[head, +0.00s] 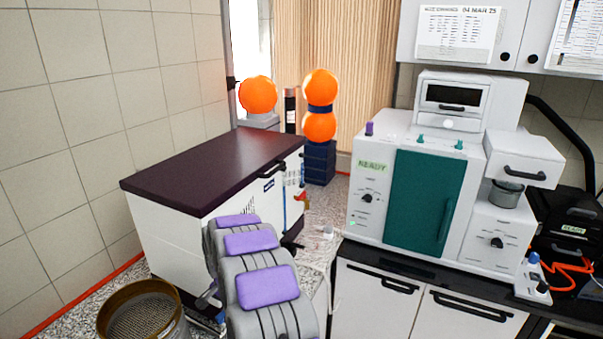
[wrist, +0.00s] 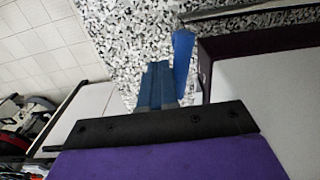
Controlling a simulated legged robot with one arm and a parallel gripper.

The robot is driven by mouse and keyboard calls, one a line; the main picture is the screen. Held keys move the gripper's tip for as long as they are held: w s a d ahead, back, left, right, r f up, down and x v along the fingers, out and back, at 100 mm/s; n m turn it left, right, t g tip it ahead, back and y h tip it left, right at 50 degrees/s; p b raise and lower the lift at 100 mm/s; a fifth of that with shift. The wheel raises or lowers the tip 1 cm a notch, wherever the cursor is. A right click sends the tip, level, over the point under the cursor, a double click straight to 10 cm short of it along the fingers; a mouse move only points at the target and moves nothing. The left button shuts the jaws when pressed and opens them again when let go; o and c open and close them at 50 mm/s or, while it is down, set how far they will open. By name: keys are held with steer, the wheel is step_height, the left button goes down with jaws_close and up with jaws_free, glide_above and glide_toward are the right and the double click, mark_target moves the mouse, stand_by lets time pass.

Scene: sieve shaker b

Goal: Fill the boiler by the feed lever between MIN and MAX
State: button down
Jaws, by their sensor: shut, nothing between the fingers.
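A white cabinet-like unit with a dark top (head: 215,165), which may be the boiler, stands left of centre in the head view. Its right face carries a narrow upright blue strip (head: 285,205) and small scale-like marks; MIN, MAX and any level are too small to read. A small orange-red part (head: 301,199), possibly the feed lever, sticks out beside the strip. My gripper's blue fingers (wrist: 168,82) show in the wrist view, shut and empty, over speckled floor. In the head view my grey and purple arm hides the gripper, so its distance from the orange-red part cannot be told.
A round brass-rimmed sieve (head: 142,310) is at the lower left. A white machine with a green door (head: 425,200) stands on the right counter. Orange balls (head: 320,85) stand at the back. A narrow speckled floor gap (head: 318,240) lies between unit and counter.

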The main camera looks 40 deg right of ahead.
steer(key=shift+w, duration=0.1)
step_height(320, 180, up, 7)
steer(key=p, duration=0.1)
steer(key=shift+s, duration=0.2)
stand_by(0.7)
steer(key=shift+d, duration=0.1)
